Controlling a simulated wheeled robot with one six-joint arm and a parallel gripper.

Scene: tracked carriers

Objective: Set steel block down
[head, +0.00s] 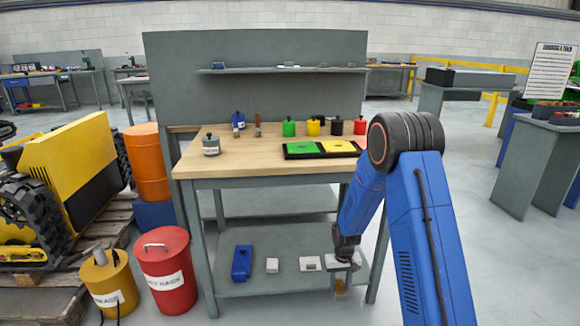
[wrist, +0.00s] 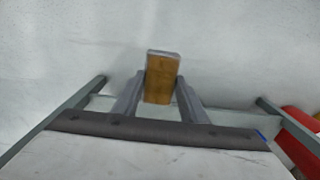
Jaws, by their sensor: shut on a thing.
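My gripper (head: 341,276) is low, at the right part of the bench's lower shelf in the head view. It is shut on a block (head: 340,289) that hangs below the fingers. In the wrist view the block (wrist: 161,82) sits upright between the two fingers (wrist: 158,100). Its face looks brown and wood-like, with a thin greyish end, not plainly steel. Pale grey floor shows behind it in that view. I cannot tell whether the block touches anything below.
The workbench (head: 230,174) has a lower shelf (head: 258,286) with a blue item (head: 241,262), a small pale block (head: 272,265) and a grey block (head: 310,264). Green and yellow trays (head: 301,155) and several jars stand on top. A red drum (head: 166,270) stands left of the bench.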

